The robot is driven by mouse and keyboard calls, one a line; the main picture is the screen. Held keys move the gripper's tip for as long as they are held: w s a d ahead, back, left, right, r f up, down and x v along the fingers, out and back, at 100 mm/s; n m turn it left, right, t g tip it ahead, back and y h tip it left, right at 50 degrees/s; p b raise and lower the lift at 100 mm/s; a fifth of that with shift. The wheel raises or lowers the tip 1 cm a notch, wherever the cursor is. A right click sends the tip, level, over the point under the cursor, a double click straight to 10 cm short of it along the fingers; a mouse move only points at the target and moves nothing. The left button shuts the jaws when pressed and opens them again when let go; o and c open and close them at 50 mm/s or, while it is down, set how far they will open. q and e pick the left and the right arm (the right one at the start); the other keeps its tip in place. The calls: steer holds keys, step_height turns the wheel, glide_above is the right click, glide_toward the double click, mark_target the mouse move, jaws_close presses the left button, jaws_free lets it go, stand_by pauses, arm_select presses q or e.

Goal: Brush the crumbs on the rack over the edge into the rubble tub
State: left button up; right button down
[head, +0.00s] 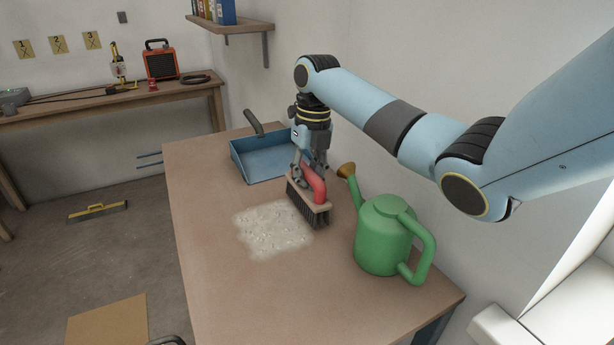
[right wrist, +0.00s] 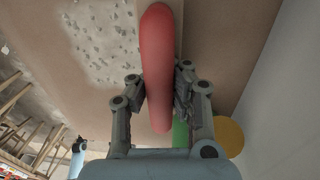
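Pale crumbs and dust (head: 272,230) lie in a patch on a brown tabletop (head: 210,275); I see no separate rack. They also show in the right wrist view (right wrist: 95,45). My right gripper (head: 308,182) is shut on the red handle of a hand brush (head: 318,208), with its fingers on both sides of the handle (right wrist: 157,55). The dark bristles point down at the right border of the crumbs; whether they touch the tabletop is hard to tell. I cannot make out a rubble tub. My left gripper does not show.
A blue dustpan (head: 262,178) with a dark handle lies at the back of the table, behind the crumbs. A green watering can (head: 382,240) stands to the right of the brush, near the wall. The table's left and front parts are bare.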

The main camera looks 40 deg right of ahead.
stand_by(0.6)
steer(key=shift+f+b, duration=0.3)
steer(key=shift+f, duration=0.3)
steer(key=shift+a, duration=0.15)
